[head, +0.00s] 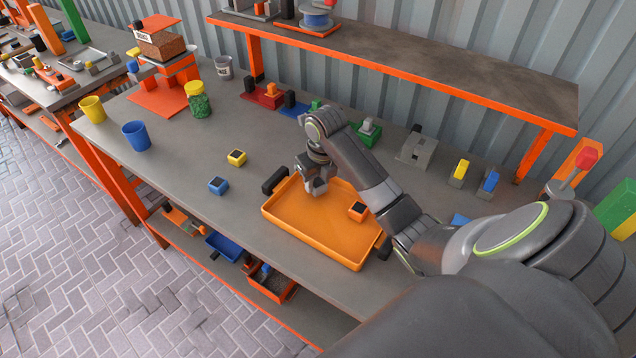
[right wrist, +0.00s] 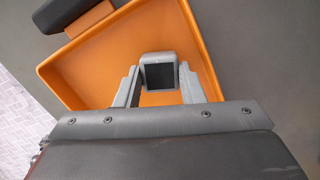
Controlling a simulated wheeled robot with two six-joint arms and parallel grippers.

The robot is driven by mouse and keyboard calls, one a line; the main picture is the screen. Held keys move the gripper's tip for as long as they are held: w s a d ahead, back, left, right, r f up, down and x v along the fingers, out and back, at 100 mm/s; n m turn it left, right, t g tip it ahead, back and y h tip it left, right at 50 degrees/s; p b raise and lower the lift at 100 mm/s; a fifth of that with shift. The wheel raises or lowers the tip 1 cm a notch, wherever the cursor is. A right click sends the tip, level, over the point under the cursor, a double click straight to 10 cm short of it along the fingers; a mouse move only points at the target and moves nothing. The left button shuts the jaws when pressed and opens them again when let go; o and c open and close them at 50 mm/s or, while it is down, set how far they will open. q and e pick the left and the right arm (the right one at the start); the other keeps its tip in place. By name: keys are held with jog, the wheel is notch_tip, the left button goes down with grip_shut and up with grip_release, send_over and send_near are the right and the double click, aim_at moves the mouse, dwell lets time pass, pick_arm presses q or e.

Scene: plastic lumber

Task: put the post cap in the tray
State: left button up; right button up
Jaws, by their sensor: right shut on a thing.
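My right gripper (head: 317,186) is shut on a small grey post cap with a dark square opening, seen between its fingers in the right wrist view (right wrist: 158,72). In the head view the fingers hide much of the cap. The gripper is over the far part of the orange tray (head: 312,222). The tray also fills much of the right wrist view (right wrist: 105,70). How high the cap is above the tray floor is hard to tell. An orange post cap (head: 358,211) is at the tray's right side. My left gripper is not in view.
A blue cap (head: 218,186) and a yellow cap (head: 237,158) lie on the bench left of the tray. Blue (head: 136,137) and yellow (head: 92,110) cups stand farther left.

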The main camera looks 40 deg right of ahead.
jog(key=shift+f, duration=0.65)
jog(key=shift+f, duration=0.1)
jog(key=o, duration=1)
